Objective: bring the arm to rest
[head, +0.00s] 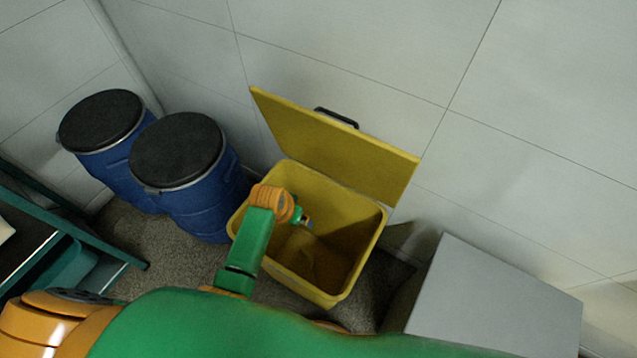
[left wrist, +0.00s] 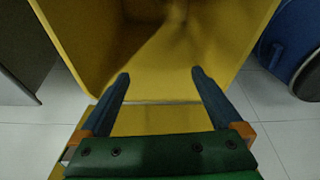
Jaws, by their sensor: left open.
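My left arm, green with orange joints, reaches up from the bottom of the head view. Its gripper (head: 306,222) is small there and shows over the open mouth of a yellow bin (head: 371,245). In the left wrist view, the gripper (left wrist: 159,73) is open, with its two dark fingers apart and nothing between them. The yellow bin (left wrist: 85,35) fills the upper middle beyond the fingertips. My right gripper is in neither view.
The bin's hinged lid (head: 340,145) stands open toward the wall. Two blue drums (head: 195,195) with black lids stand left of the bin. A grey box (head: 490,300) is at right, and a teal frame (head: 75,230) at far left. Floor shows between the drums and bin.

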